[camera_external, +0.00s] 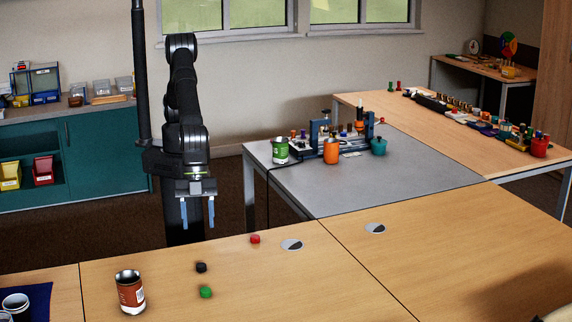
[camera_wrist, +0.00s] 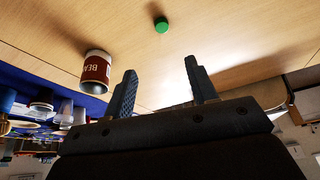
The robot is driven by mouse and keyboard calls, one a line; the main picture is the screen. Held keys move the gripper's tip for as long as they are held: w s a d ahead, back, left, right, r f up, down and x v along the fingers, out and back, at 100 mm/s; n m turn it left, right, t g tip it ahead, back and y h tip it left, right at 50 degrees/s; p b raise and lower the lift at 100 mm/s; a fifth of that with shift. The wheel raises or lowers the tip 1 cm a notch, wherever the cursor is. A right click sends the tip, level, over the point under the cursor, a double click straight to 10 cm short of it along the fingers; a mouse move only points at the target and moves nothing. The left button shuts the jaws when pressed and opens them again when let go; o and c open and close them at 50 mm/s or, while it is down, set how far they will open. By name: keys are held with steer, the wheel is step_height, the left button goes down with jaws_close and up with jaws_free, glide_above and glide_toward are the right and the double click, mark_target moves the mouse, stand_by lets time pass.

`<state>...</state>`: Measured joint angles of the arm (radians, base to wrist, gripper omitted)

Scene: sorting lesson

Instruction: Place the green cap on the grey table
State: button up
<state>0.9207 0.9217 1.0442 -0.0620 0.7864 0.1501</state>
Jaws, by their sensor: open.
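The green cap (camera_external: 206,292) lies on the wooden table in the external view, just in front of a black cap. It also shows in the wrist view (camera_wrist: 161,25), beyond my fingertips and apart from them. The grey table (camera_external: 395,178) stands to the right of my arm and holds a rack and several containers. My gripper (camera_external: 197,214) hangs with its fingers pointing down, above and behind the caps. In the wrist view my gripper (camera_wrist: 160,80) has its two fingers wide apart with nothing between them.
A black cap (camera_external: 201,267) and a red cap (camera_external: 255,239) lie near the green cap. An open can (camera_external: 130,291) stands to the left. On the grey table are a green can (camera_external: 280,151), an orange container (camera_external: 331,151) and a teal pot (camera_external: 378,147). The grey table's front part is clear.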

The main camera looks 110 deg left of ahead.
steer(key=shift+f, duration=0.1)
steer(key=a+f+t+h, duration=0.2)
steer(key=a+f+t, duration=0.1)
steer(key=f, duration=0.2)
steer(key=t+h, duration=0.1)
steer(key=h, duration=0.2)
glide_toward(205, 289)
steer(key=shift+w+d+f+n, duration=0.15)
steer(key=shift+w+d+f, duration=0.25)
steer(key=shift+d, duration=0.1)
steer(key=shift+w+d+f+n, duration=0.15)
steer(key=shift+w+d+f, duration=0.2)
steer(key=shift+d, duration=0.2)
steer(key=x, duration=0.4)
steer(key=shift+f, duration=0.25)
steer(key=shift+w+d+f, duration=0.25)
steer(key=shift+w+d, duration=0.05)
steer(key=c, duration=1.1)
jaws_close()
